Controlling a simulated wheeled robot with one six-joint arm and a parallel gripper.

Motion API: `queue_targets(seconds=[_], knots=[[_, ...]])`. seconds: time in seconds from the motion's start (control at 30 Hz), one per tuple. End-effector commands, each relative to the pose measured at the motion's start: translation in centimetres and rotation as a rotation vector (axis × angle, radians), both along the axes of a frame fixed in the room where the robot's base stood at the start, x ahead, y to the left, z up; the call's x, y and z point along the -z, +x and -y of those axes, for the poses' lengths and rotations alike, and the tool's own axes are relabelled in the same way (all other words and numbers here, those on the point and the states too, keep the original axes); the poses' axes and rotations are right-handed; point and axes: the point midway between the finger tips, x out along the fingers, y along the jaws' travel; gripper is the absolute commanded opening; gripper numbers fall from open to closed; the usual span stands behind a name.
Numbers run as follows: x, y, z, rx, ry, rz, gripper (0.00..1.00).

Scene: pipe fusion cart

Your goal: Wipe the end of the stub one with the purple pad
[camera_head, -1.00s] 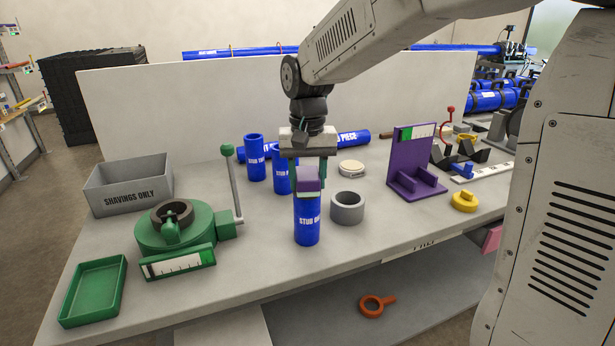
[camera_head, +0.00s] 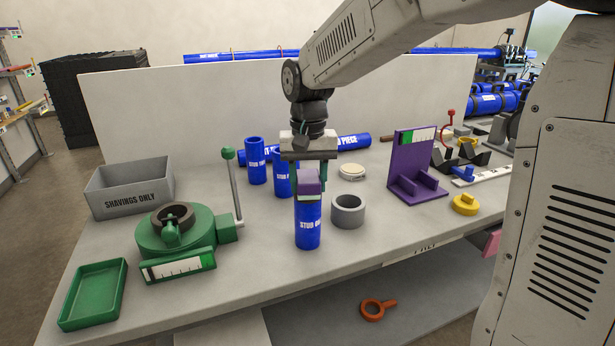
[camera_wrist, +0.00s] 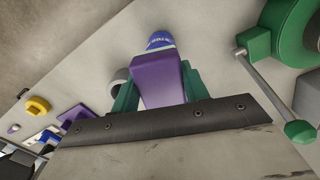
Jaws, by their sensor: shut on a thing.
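Stub one is the blue upright pipe (camera_head: 308,228) with white "STUB ONE" lettering, standing at the front middle of the table. My gripper (camera_head: 310,178) is shut on the purple pad (camera_head: 308,183), which has a pale layer along its lower edge. The pad sits over the top end of stub one and hides it; it looks touching or very close. In the wrist view the purple pad (camera_wrist: 159,80) lies between my green fingers, with part of stub one (camera_wrist: 160,41) showing beyond it.
Two more blue stubs (camera_head: 255,160) (camera_head: 282,175) stand behind. A grey ring (camera_head: 348,212) is close to the right. A green clamp tool with a tall lever (camera_head: 233,185) stands to the left, near a grey "SHAVINGS ONLY" box (camera_head: 135,198). A purple stand (camera_head: 408,165) is at the right.

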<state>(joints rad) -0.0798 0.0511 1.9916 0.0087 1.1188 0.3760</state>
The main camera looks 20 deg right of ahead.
Motion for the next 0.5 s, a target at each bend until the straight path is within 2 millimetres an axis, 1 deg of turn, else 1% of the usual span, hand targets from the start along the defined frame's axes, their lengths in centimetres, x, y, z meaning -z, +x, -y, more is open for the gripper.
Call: queue_targets(seconds=[0.1, 0.2, 0.37, 0.5], knots=[[-0.1, -0.6, -0.2, 0.000, 0.000, 0.001, 0.20], [-0.1, -0.6, -0.2, 0.000, 0.000, 0.001, 0.20], [0.0, -0.1, 0.0, 0.000, 0.000, 0.001, 0.20], [0.0, 0.7, 0.2, 0.000, 0.000, 0.001, 0.20]])
